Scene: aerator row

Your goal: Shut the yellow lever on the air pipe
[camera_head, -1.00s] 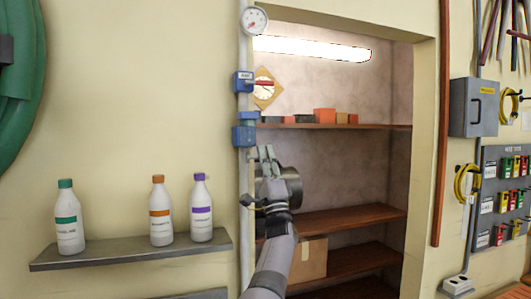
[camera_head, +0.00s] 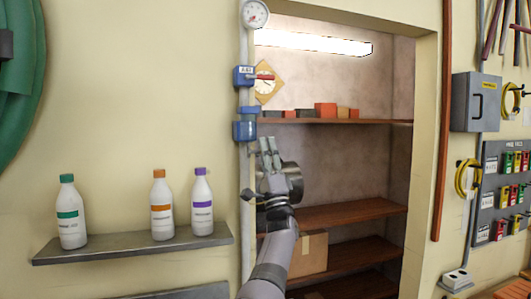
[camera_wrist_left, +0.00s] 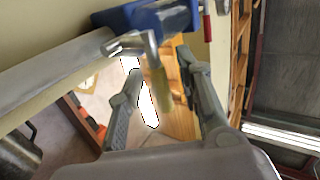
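The air pipe (camera_head: 245,175) runs down the wall at the left edge of the shelf recess. Blue fittings (camera_head: 245,130) sit on it, and a blue valve body also shows at the top of the left wrist view (camera_wrist_left: 165,18). The yellow lever (camera_wrist_left: 158,88) hangs from a silver arm at that body, its pale yellow grip pointing down. In the head view I cannot make the lever out. My left gripper (camera_head: 269,145) is just right of the pipe, below the fittings. In the wrist view its fingers (camera_wrist_left: 160,66) are apart, with the lever between them in the picture; contact is not visible.
A red lever (camera_head: 265,77) is on a higher blue valve, below a round gauge (camera_head: 256,14). Bottles (camera_head: 162,207) stand on a wall shelf (camera_head: 130,251) to the left. The recess has wooden shelves (camera_head: 350,213) behind the gripper. A grey box (camera_head: 474,103) hangs right.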

